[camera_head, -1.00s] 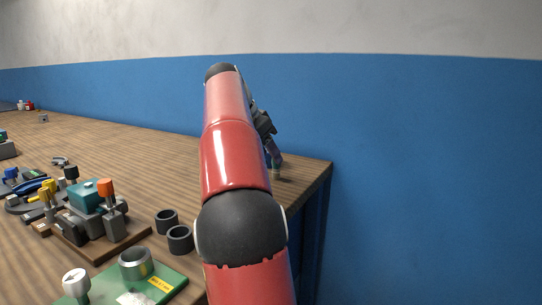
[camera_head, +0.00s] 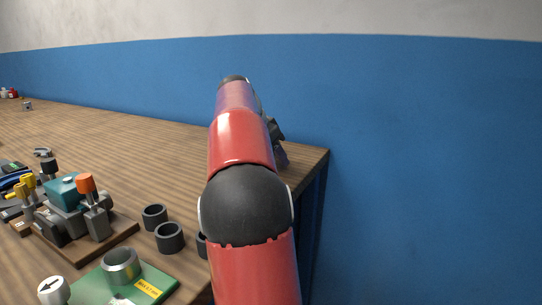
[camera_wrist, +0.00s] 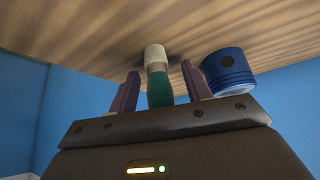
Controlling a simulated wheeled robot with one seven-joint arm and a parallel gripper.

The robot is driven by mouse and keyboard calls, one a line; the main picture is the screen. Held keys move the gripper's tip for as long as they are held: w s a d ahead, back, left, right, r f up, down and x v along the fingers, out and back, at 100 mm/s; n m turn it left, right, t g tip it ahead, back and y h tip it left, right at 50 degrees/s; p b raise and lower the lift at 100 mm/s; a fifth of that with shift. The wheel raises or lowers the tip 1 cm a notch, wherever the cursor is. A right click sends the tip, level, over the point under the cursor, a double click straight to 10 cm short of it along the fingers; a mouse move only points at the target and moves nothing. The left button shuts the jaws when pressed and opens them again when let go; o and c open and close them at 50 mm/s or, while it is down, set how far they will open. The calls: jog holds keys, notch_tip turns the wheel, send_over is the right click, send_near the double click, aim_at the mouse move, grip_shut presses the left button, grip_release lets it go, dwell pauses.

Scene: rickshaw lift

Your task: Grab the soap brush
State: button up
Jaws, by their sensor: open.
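The soap brush, as far as I can tell, is the item with a green lower part and a cream end (camera_wrist: 157,75) in the wrist view. It lies between the two purple fingers of my gripper (camera_wrist: 160,72), with visible gaps on both sides. My gripper is open and not closed on it. In the head view my gripper (camera_head: 283,157) is partly hidden behind my red arm, near the table's right corner, and I cannot make out the brush there.
A blue cylindrical tin (camera_wrist: 228,75) sits close beside the right finger in the wrist view. The wooden table (camera_head: 150,150) ends at its right edge. Dark rings (camera_head: 169,237), a green board (camera_head: 150,270) and a fixture with coloured knobs (camera_head: 75,215) stand at the left front.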

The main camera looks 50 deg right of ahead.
jog(key=c, duration=1.1)
jog(key=shift+o, duration=0.2)
jog(key=shift+r, duration=0.1)
notch_tip(320, 180, up, 9)
jog(key=shift+w+f, duration=0.1)
jog(key=shift+f, duration=0.1)
jog(key=shift+r, duration=0.6)
